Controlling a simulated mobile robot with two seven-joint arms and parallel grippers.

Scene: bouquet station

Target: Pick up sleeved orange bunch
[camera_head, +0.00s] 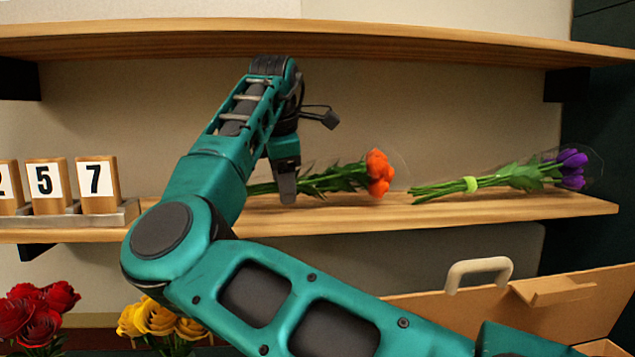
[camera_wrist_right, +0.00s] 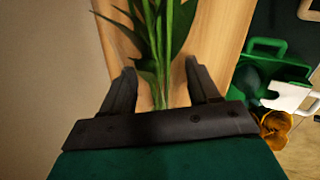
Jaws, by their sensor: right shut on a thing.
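The sleeved orange bunch (camera_head: 377,172) lies on the wooden shelf in the head view, its orange heads to the right inside a clear sleeve and its green stems to the left. My right gripper (camera_head: 287,192) reaches down over the stems from above and is shut on them. In the right wrist view the green stems (camera_wrist_right: 160,45) run between the two dark fingers of the gripper (camera_wrist_right: 160,72); the flower heads are out of that view. My left gripper is not in view.
A sleeved purple bunch (camera_head: 525,176) lies to the right on the same shelf (camera_head: 500,208). Number blocks (camera_head: 98,186) stand at the left. An upper shelf (camera_head: 420,45) runs overhead. Red flowers (camera_head: 38,312), yellow flowers (camera_head: 160,320) and a box with a white handle (camera_head: 480,268) are below.

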